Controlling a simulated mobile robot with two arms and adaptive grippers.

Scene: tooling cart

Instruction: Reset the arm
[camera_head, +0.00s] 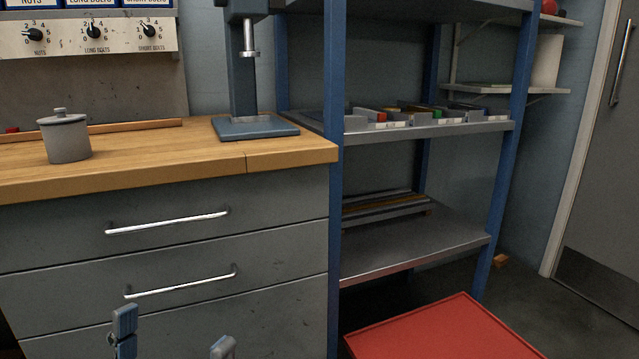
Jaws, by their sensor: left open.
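My left gripper (172,342) shows at the bottom edge of the head view, left of centre. Its two blue-grey fingertips stand apart with nothing between them, so it is open and empty. It is in front of the lower drawers of the grey cabinet (280,305). The rest of the left arm is below the picture. My right arm and gripper are not in view. A red flat top (445,335), perhaps that of the tooling cart, shows at the bottom right and looks bare.
A wooden worktop (205,165) holds a lidded grey pot (65,138) and a press (254,128). Drawer handles (168,222) stick out of the cabinet. A blue-framed shelf unit (425,255) holds bins (398,120). Open floor (540,305) lies right, before a door (605,220).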

